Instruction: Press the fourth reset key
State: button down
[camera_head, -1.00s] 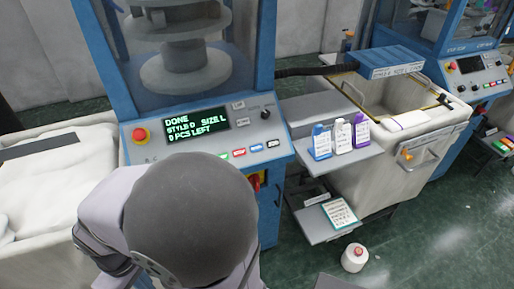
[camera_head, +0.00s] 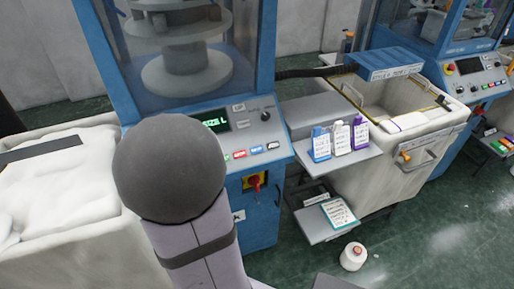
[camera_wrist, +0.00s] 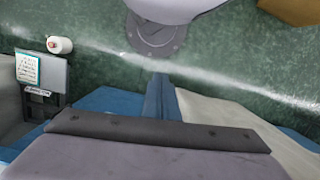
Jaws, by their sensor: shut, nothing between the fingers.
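The knitting machine's control panel (camera_head: 258,132) faces my body camera. Its lower row of small keys shows a red key (camera_head: 239,154), a blue-green key (camera_head: 257,150) and, at the right end, a white key (camera_head: 273,145). The row's left part lies close to my arm's dark round joint. In the wrist view the front of what seems to be my gripper (camera_wrist: 160,130) fills the bottom edge, shut and empty, over blue machine parts. My arm hides the gripper in the head view.
A black knob (camera_head: 265,116) sits above the keys and a red switch (camera_head: 254,181) below. A shelf with several bottles (camera_head: 341,137) stands to the right. A filled white bin (camera_head: 60,180) is at left.

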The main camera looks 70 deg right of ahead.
jog(key=s+d+f+m+y+p, duration=0.1)
jog(key=s+d+f+m, duration=0.25)
jog(key=s, duration=0.65)
jog(key=s+d+f+m+y+p, duration=0.1)
jog(key=s+d+f+m+p, duration=0.25)
jog(key=s, duration=0.55)
jog(key=s+d+f+m+t+h+b, duration=0.1)
jog(key=s+d+f+h, duration=0.1)
jog(key=d, duration=0.4)
jog(key=s+d+f+h, duration=0.2)
jog(key=d+h, duration=0.1)
jog(key=d, duration=0.2)
jog(key=w+d+r+n+t+h, duration=0.1)
jog(key=w+d+r+t+h, duration=0.2)
jog(key=w+d, duration=0.3)
jog(key=w+d+r+t+h, duration=0.2)
jog(key=w+d+r+h, duration=0.15)
jog(key=d, duration=0.45)
jog(key=w+d+r+t+h, duration=0.1)
jog(key=w+r+t, duration=0.3)
jog(key=r, duration=0.3)
jog(key=w+d+r+m+t+h, duration=0.1)
jog(key=w+r+t, duration=0.3)
jog(key=r, duration=0.4)
jog(key=shift+w+r+m+h, duration=0.25)
jog(key=shift+w+m+h, duration=0.1)
jog(key=shift+w, duration=0.55)
